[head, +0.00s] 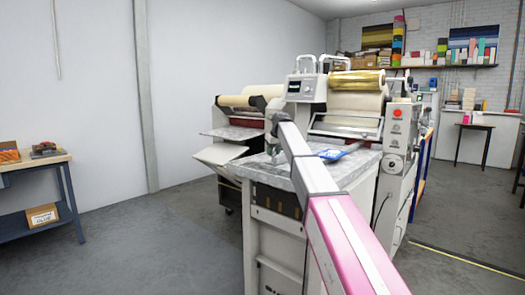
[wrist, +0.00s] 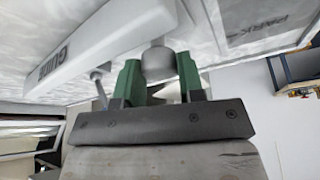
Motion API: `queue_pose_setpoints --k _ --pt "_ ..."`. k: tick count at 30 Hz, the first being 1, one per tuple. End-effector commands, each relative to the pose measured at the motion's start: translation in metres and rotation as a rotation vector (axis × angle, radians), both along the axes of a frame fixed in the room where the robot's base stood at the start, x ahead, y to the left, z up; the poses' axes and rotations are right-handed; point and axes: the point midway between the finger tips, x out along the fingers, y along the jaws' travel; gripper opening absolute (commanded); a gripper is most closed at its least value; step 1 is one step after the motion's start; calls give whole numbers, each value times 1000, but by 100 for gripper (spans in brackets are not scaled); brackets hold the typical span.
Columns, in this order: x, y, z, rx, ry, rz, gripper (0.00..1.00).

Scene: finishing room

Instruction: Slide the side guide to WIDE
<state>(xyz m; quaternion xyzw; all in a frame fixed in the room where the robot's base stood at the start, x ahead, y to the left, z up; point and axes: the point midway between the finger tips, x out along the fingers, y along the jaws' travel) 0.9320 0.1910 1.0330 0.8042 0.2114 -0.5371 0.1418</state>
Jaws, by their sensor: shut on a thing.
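The side guide (wrist: 105,42) is a long pale bar with the word GUIDE on it, in the wrist view at upper left. It lies on a grey, marbled bed (wrist: 205,14). A rounded grey knob (wrist: 157,62) stands at the bar's right end. My gripper (wrist: 159,78) has green fingers on both sides of the knob and is shut on it. In the head view, my gripper (head: 272,150) is small at the left part of the machine bed (head: 345,172); my arm hides part of the bed. No WIDE mark can be read.
A plate reading PARK (wrist: 265,20) lies right of the knob. A blue item (head: 332,154) lies on the bed. Rollers (head: 357,105) and a control column (head: 396,140) rise behind and right. A workbench (head: 35,165) stands far left, with open floor between.

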Motion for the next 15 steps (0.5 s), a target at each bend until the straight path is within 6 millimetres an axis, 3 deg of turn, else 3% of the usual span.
queue_pose_setpoints --k 1,6,15 --pt "-14 -13 -1 0 2 -2 0" --pt "-35 -41 -1 1 2 -1 0" --pt "-52 -64 -1 0 2 3 0"
